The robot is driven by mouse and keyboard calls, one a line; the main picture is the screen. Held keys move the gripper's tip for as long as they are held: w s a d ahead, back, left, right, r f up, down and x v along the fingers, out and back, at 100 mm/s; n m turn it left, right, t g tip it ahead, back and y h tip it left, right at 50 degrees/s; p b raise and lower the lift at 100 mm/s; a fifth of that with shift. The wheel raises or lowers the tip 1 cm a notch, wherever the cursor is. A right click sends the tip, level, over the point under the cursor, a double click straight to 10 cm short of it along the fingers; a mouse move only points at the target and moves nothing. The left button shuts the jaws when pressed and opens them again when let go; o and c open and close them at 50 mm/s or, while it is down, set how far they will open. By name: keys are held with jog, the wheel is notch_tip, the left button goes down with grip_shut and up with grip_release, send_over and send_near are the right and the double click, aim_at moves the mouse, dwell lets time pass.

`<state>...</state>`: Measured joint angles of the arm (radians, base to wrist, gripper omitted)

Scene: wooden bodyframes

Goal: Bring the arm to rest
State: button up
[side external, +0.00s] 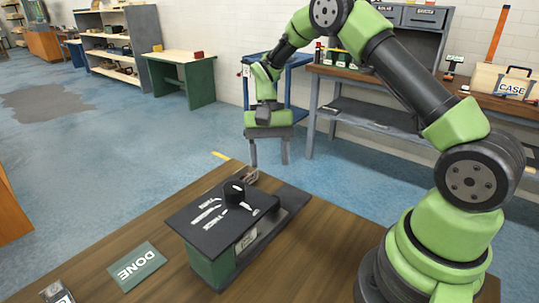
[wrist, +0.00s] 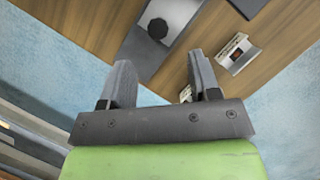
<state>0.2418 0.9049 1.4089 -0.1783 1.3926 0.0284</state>
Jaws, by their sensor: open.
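My gripper (side external: 269,153) hangs in the air beyond the far edge of the wooden table, fingers pointing down. Its two grey fingers stand apart with nothing between them. The wrist view shows my gripper (wrist: 156,80) open too, with the table's edge and blue floor beyond the fingers. My green arm reaches from its base at the right of the side view up and over to the left. The gripper touches nothing.
On the table (side external: 330,240) stands a dark-topped green box (side external: 208,258) with a black knob (side external: 234,191) on top. A green DONE card (side external: 137,266) lies to its left. A workbench (side external: 400,85) with tools stands behind. Open blue floor (side external: 150,130) lies left.

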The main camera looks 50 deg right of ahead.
jog(key=shift+r, duration=0.15)
jog(key=s+a+r+n+t+h, duration=0.1)
jog(key=s+a+r+t, duration=0.15)
jog(key=r, duration=0.45)
jog(key=s+a+r+n+t, duration=0.1)
jog(key=s+r+t, duration=0.15)
jog(key=r, duration=0.45)
jog(key=s+a+r+n+t, duration=0.1)
jog(key=s+a+r+t, duration=0.1)
jog(key=s, duration=0.4)
jog(key=s+a+r+n+t, duration=0.1)
jog(key=s+r+n+t, duration=0.1)
jog(key=s, duration=0.5)
jog(key=shift+s+a+r+t, duration=0.2)
jog(key=shift+a+r+t, duration=0.25)
jog(key=shift+t, duration=0.25)
